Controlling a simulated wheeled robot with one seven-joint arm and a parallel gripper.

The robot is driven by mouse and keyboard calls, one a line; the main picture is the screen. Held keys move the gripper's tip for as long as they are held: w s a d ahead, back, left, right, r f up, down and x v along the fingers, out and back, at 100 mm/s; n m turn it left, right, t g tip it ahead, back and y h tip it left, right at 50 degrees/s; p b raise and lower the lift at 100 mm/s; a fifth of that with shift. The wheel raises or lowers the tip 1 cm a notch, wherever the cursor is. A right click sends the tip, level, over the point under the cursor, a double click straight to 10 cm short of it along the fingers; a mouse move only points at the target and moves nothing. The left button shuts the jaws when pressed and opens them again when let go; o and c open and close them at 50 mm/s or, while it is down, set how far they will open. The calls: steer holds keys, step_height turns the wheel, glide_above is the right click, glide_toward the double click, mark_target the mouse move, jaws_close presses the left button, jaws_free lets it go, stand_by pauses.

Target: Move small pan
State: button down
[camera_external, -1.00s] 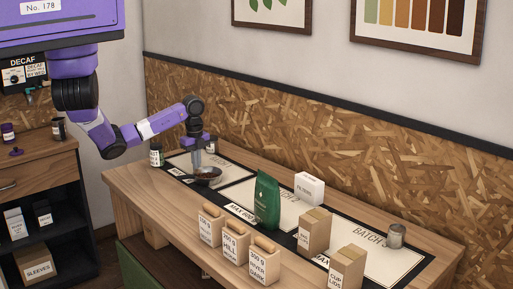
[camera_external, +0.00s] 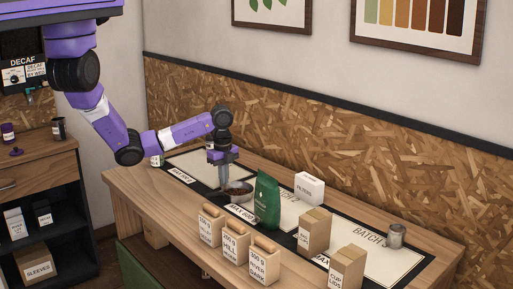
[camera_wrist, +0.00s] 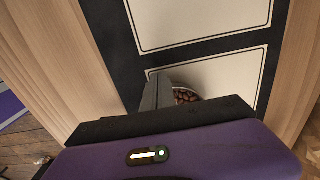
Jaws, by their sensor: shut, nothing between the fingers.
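The small dark pan (camera_external: 239,193) sits on the mat on the table, just left of the green bag. It also shows in the wrist view, where part of its rim and the brown beans (camera_wrist: 183,96) in it appear on a cream panel. My gripper (camera_external: 225,189) is shut and points down at the pan's left side, fingertips low. The fingers (camera_wrist: 156,92) hide much of the pan in the wrist view. Whether they touch the pan I cannot tell. The pan's handle is hard to make out.
The green bag (camera_external: 267,202) stands close right of the pan. Several labelled boxes, such as this one (camera_external: 210,226), line the front edge. A white filter box (camera_external: 309,187) and a metal can (camera_external: 396,236) stand farther right. The far-left cream panel (camera_external: 205,162) is clear.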

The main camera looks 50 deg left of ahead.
steer(key=a, duration=0.4)
steer(key=shift+w+r, duration=0.1)
steer(key=shift+r, duration=0.3)
step_height(320, 180, up, 9)
steer(key=p, duration=0.2)
steer(key=shift+p, duration=0.35)
steer(key=shift+r, duration=0.1)
